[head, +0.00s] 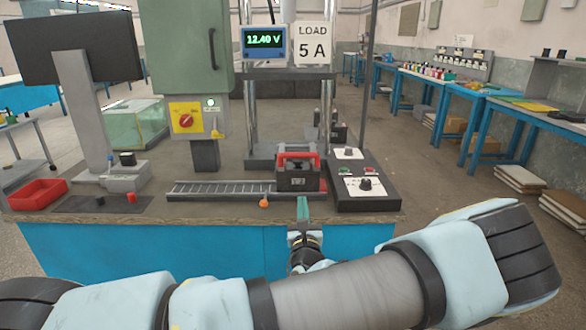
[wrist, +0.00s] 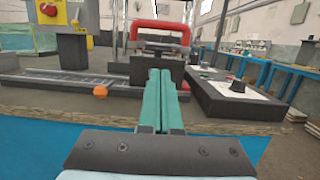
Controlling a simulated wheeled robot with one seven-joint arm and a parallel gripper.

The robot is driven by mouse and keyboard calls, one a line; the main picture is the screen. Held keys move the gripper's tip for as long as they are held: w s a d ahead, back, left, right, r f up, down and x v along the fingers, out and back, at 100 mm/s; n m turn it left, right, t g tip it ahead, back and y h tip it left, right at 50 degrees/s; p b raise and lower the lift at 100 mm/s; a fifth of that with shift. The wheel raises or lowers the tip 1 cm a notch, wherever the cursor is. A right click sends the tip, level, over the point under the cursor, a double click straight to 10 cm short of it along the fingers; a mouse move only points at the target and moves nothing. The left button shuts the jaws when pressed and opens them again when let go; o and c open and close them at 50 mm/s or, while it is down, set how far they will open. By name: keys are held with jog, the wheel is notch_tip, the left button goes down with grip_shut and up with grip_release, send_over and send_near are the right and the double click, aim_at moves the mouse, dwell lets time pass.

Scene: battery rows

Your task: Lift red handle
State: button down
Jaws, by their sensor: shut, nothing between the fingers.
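The red handle (head: 297,151) arches over the top of a dark battery (head: 297,177) that sits upright at the right end of a roller track on the bench. In the wrist view the red handle (wrist: 160,28) stands straight ahead, above the fingers. My gripper (head: 303,205) is in front of the battery, near the bench's front edge, and lower than the handle. In the wrist view its green fingers (wrist: 161,75) are together and empty. They point toward the battery and hide part of its lower front. The gripper does not appear to touch the handle.
The roller track (head: 220,190) runs left from the battery, with an orange knob (head: 264,203) at its front. A dark control box (head: 364,186) stands close right of the battery. A meter reading 12.40 V (head: 264,41) and a LOAD 5 A sign (head: 312,43) hang above.

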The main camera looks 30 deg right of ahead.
dwell(0.3)
jog(key=r+p+x, duration=0.2)
jog(key=p+x, duration=0.1)
jog(key=x, duration=0.9)
jog(key=shift+r+p, duration=0.4)
jog(key=shift+r, duration=0.1)
jog(key=shift+d, duration=0.15)
